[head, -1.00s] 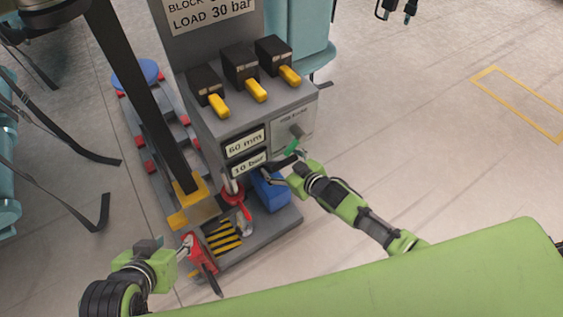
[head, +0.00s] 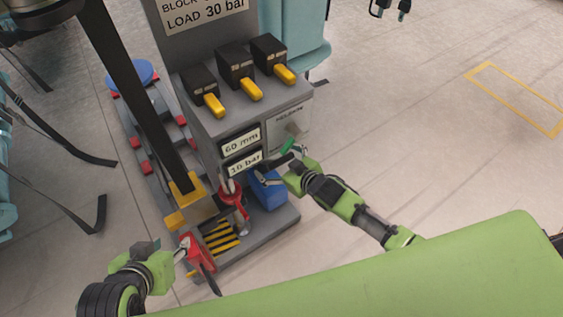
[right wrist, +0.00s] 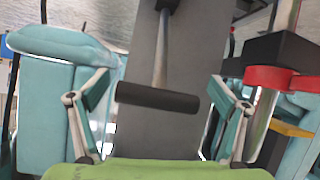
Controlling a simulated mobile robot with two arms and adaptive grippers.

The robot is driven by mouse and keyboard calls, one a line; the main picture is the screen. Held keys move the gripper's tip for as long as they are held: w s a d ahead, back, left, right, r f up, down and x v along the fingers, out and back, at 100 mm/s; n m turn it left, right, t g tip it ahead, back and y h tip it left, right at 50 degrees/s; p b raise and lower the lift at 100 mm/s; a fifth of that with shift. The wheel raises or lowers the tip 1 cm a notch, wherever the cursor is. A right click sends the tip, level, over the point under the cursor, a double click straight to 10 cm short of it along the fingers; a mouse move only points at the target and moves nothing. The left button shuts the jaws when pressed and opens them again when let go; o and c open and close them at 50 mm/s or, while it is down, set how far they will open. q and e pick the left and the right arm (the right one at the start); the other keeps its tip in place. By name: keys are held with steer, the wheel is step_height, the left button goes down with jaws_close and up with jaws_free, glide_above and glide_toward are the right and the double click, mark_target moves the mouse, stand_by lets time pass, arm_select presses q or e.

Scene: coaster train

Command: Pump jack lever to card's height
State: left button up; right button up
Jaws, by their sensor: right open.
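The card (head: 205,12) at the top of the grey jack console reads "LOAD 30 bar"; its block line is cut off at the frame's top edge. Two readouts sit on the console: "60 mm" (head: 241,142) and a lower bar readout (head: 244,163), perhaps 16 bar. The lever's black crossbar grip (right wrist: 157,98) on a grey rod shows in the right wrist view. My right gripper (right wrist: 160,115) is open, with its fingers on either side of the grip. In the head view my right gripper (head: 290,168) is at the console's right side. My left gripper (head: 182,250) is at a red block (head: 198,252); its fingers are unclear.
Three black switches with yellow handles (head: 251,90) top the console. A blue box (head: 268,190), a red ring-shaped part (head: 233,195) and a striped plate (head: 220,237) are at its base. The floor to the right is open.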

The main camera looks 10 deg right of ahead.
steer(key=v, duration=1.1)
steer(key=shift+s+r, duration=0.25)
steer(key=shift+s, duration=0.1)
